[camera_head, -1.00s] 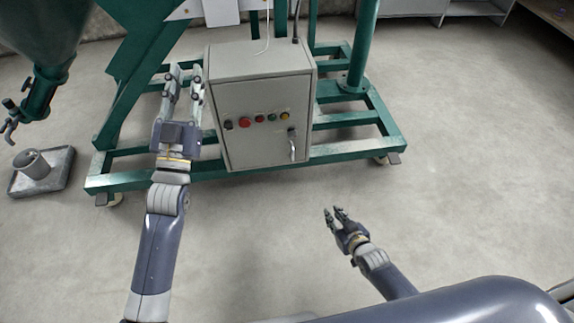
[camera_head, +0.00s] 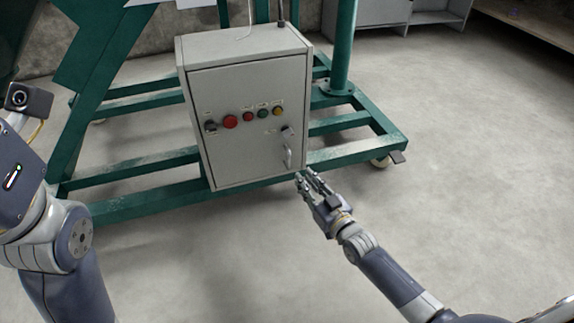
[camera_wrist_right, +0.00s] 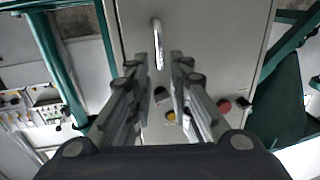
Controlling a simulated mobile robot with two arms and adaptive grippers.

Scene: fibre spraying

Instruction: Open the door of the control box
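The grey control box (camera_head: 243,47) hangs on the green frame with its door (camera_head: 235,150) closed. Its front carries several coloured buttons and knobs, and a small silver handle (camera_head: 288,157) at the lower right. My right gripper (camera_head: 308,177) is open and empty, just below and right of the handle. In the right wrist view the handle (camera_wrist_right: 158,42) shows upright, in line with the gap between the fingers (camera_wrist_right: 155,62) and beyond their tips. I see no contact. My left arm stands at the left edge; its gripper is out of view.
The green frame (camera_head: 356,124) runs behind and beneath the box, with a caster (camera_head: 381,162) at its right corner. Bare concrete floor (camera_head: 470,190) lies open to the right. Grey cabinets (camera_head: 380,40) stand at the back.

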